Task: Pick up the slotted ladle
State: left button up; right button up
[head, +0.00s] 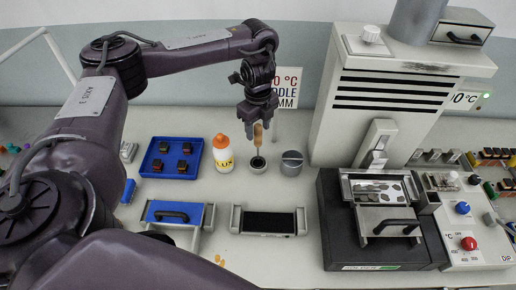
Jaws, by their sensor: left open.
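The slotted ladle (258,138) stands upright with its light brown handle up and its lower end in a small dark-mouthed holder (258,165), so its head is hidden. My left gripper (259,124) points down over it. Its two fingers are open, and the top of the handle shows between them. I cannot tell whether either finger touches the handle. My right gripper is not in view.
A white flux bottle (222,155) with an orange cap stands close left of the holder, and a grey lidded pot (292,163) close right. A blue tray (172,160) lies further left. A large grey machine (385,100) stands at right.

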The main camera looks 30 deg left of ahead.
aim_at(258, 148)
pick_arm(q)
notch_tip(258, 148, down, 3)
jog(key=shift+a+r, duration=0.1)
jog(key=shift+r, duration=0.05)
grip_shut()
jog(key=shift+r, duration=0.1)
